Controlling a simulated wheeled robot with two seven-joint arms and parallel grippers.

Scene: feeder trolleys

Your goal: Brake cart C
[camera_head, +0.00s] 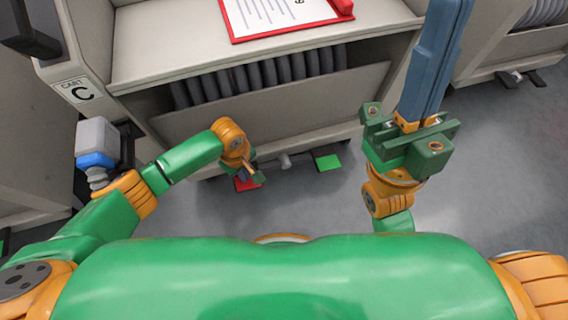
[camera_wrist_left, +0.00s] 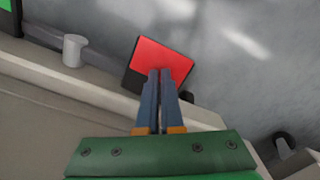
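Cart C (camera_head: 150,65) is a beige trolley with a "CART C" label (camera_head: 78,92) on its left post. Low under its front edge is a red pedal (camera_head: 243,185), with a green pedal (camera_head: 328,162) to its right. In the left wrist view the red pedal (camera_wrist_left: 165,56) has a dark side, and a green corner (camera_wrist_left: 10,6) shows at top left. My left gripper (camera_head: 253,176) points down at the red pedal; its blue fingers (camera_wrist_left: 160,75) are together and overlap the pedal's near edge in view. Contact cannot be told. My right gripper (camera_head: 447,12) points up, blue fingers together, empty.
A clipboard (camera_head: 280,14) with a red frame lies on the cart's shelf, above a bin of several dark rolls (camera_head: 255,77). A grey caster or post (camera_wrist_left: 75,50) stands beside the pedals. Another trolley (camera_head: 510,48) is at right; grey floor between is clear.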

